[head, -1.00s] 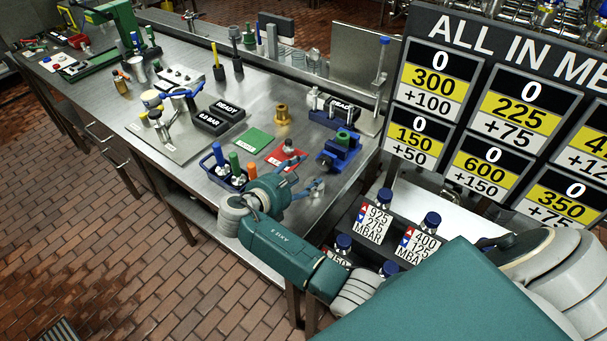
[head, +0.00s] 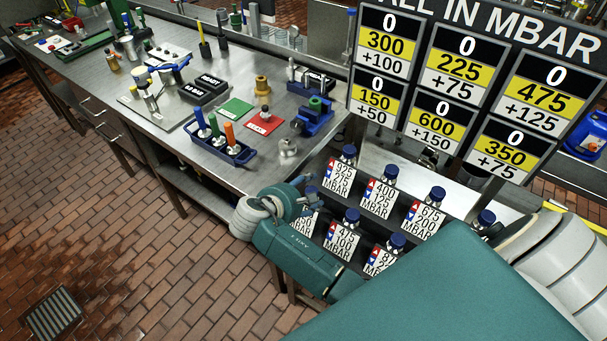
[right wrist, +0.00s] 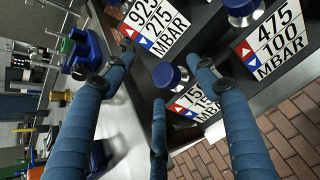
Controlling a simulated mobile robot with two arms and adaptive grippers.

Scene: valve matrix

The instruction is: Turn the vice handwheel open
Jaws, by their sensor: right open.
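The blue vice (head: 312,118) stands near the right end of the steel bench in the head view, with a green part on top. Its handwheel is too small to make out clearly. The vice seems to show at the left in the right wrist view (right wrist: 86,52). My right gripper (head: 311,197) is off the bench's end, lower in the picture than the vice and well apart from it. Its blue fingers are spread and empty over the knob panel, with a blue knob (right wrist: 170,76) beyond them. My left gripper is not in view.
A small grey fitting (head: 288,149) stands on the bench near its edge. The dark panel of blue knobs and mbar labels (head: 340,241) lies beside the gripper. A display board (head: 440,75) rises behind.

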